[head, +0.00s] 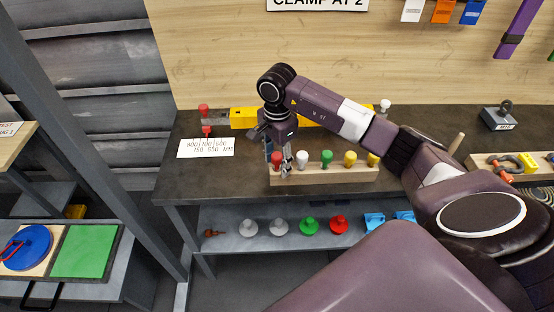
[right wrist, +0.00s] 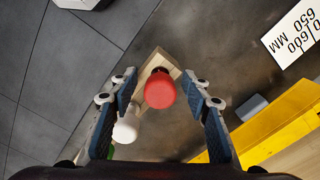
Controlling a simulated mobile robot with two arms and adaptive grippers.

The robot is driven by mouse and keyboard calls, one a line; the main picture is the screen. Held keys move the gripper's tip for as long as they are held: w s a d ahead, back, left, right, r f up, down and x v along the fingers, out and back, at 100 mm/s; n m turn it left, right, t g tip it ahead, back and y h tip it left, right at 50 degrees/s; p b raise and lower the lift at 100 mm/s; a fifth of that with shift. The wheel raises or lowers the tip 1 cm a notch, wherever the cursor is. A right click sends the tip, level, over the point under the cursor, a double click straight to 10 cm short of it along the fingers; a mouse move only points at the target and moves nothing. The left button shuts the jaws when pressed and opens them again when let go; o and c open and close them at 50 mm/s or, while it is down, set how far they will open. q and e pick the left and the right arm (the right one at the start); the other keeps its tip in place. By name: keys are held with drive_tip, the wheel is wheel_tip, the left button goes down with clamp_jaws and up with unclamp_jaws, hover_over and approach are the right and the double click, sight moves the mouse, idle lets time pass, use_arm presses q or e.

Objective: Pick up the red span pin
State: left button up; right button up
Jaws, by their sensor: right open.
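The red span pin (head: 277,157) stands at the left end of a wooden rack (head: 330,177) on the dark bench, beside a white, a green and yellow pins. My right gripper (head: 280,166) is down at the red pin, its fingers pointing at the rack. In the right wrist view the red pin's round head (right wrist: 160,90) lies between the two spread fingers of the gripper (right wrist: 160,84), with gaps on both sides. The gripper is open and holds nothing. The pin's shaft is mostly hidden under its head. My left gripper is not in view.
The white pin (right wrist: 126,128) is close to the left finger in the wrist view. A yellow bar (head: 243,118) and another red-topped piece (head: 204,110) are behind. A white number card (head: 206,148) lies left. A lower shelf (head: 235,243) holds several knobs.

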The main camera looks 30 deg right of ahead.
clamp_jaws()
drive_tip(key=shift+r+b, duration=0.3)
drive_tip(key=shift+r, duration=0.5)
wheel_tip(320, 180, up, 10)
drive_tip(key=b, duration=0.2)
drive_tip(key=shift+w+r+b, duration=0.1)
drive_tip(key=shift+b, duration=0.3)
wheel_tip(320, 180, up, 8)
drive_tip(key=p, duration=0.1)
drive_tip(key=shift+r, duration=0.15)
